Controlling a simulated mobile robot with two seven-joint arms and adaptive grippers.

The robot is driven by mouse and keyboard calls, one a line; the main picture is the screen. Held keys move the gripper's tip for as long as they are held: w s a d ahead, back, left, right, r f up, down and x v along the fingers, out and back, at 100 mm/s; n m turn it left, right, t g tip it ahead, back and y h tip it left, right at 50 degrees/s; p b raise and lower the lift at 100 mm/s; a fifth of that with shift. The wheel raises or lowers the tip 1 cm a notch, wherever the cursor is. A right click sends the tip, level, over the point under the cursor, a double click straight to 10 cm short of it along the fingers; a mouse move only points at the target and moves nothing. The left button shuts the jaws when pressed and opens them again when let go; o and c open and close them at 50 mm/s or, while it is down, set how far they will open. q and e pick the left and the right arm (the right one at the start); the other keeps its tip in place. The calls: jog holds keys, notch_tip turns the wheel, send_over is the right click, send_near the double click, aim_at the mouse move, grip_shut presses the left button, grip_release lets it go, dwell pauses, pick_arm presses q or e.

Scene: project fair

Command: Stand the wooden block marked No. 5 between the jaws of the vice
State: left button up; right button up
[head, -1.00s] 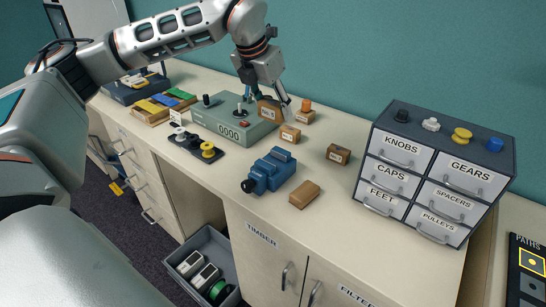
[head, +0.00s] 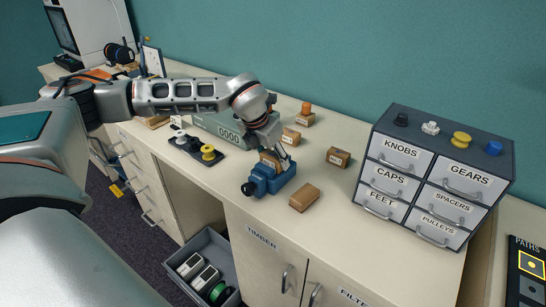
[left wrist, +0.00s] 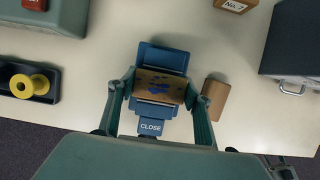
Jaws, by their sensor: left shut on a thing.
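The blue vice (head: 272,183) stands near the front edge of the bench. It also shows in the left wrist view (left wrist: 161,58), with a CLOSE label at its front. My left gripper (head: 281,160) is shut on a wooden block (head: 267,158). In the left wrist view its fingers (left wrist: 158,88) grip the two ends of the block (left wrist: 150,76), which has blue marks on its top. The block is at the vice's jaws; I cannot tell whether it rests there or hangs just above. Its label is too small to read.
A plain wooden block (head: 304,197) lies just right of the vice. Labelled blocks (head: 338,157) and (head: 290,137) stand behind it. A grey 0000 box (head: 218,128) and a knob tray (head: 197,149) are to the left. A drawer cabinet (head: 437,170) stands right.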

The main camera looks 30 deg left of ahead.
pick_arm(q)
jog(key=o, duration=1.1)
jog(key=b+v, duration=0.1)
jog(key=v, duration=1.1)
